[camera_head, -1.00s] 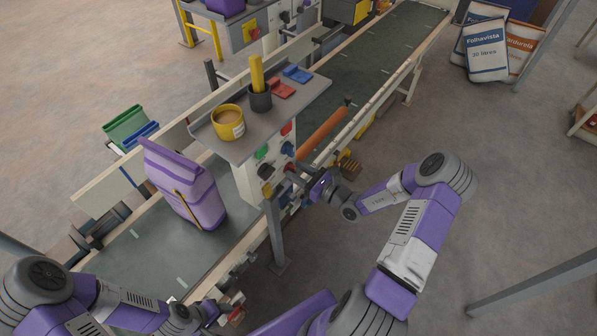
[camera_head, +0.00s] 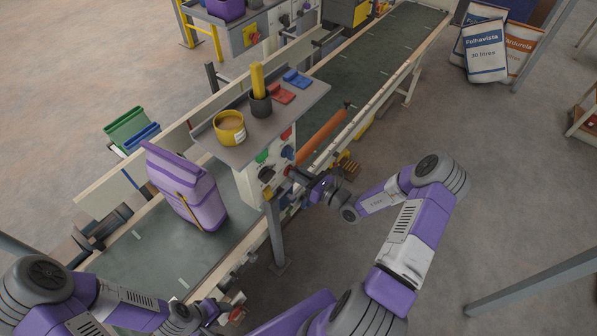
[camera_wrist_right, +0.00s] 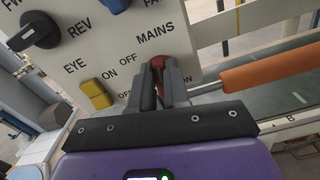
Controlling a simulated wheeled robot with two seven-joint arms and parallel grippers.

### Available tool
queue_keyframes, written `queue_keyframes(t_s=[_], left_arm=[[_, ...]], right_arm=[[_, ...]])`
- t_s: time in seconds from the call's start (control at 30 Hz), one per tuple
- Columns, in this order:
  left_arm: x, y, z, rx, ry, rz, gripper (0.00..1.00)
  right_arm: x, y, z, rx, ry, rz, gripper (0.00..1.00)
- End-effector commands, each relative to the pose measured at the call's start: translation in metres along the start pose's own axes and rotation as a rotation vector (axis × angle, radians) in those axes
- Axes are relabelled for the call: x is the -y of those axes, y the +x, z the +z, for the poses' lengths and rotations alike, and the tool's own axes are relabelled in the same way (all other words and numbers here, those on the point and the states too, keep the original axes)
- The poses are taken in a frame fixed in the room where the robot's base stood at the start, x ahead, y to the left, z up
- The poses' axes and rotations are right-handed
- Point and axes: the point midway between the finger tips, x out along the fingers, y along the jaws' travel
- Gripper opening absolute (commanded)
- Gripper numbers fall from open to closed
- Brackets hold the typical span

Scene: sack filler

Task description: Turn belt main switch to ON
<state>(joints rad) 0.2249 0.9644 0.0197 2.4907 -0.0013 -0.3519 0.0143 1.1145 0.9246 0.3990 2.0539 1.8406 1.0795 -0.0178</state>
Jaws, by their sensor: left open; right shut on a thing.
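The control panel (camera_head: 262,180) stands beside the belt, under a grey shelf. In the right wrist view its face (camera_wrist_right: 110,50) carries the words MAINS, EYE, REV, ON and OFF. The red main switch (camera_wrist_right: 157,64) sits below MAINS, largely hidden between the dark fingers. My right gripper (camera_wrist_right: 160,82) is shut on this switch; its exact angle cannot be read. In the head view my right gripper (camera_head: 291,173) meets the panel front and covers the switch. My left gripper (camera_head: 236,308) is open and empty near the belt's front edge, apart from the panel.
A dark knob (camera_wrist_right: 40,29) and a yellow switch (camera_wrist_right: 96,94) lie left of the gripped switch. An orange roller (camera_head: 323,136) is close on the right. A purple sack (camera_head: 190,190) stands on the belt (camera_head: 130,262). A yellow mug (camera_head: 229,128) sits on the shelf.

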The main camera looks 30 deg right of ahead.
Motion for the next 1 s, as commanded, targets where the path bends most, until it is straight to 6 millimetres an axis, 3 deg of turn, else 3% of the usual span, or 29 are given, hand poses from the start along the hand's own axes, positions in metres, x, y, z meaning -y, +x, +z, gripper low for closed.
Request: queue_keyframes(t_s=[0.4,1.0], left_arm=[[-0.011,-0.031,0.001,0.0,0.0,0.0,0.55],[-0.019,-0.051,0.002,0.0,0.0,0.0,0.55]], right_arm=[[0.004,0.0,0.001,-0.001,0.39,-0.001,0.0],[0.009,0.0,-0.004,-0.001,0.957,0.0,0.0]])
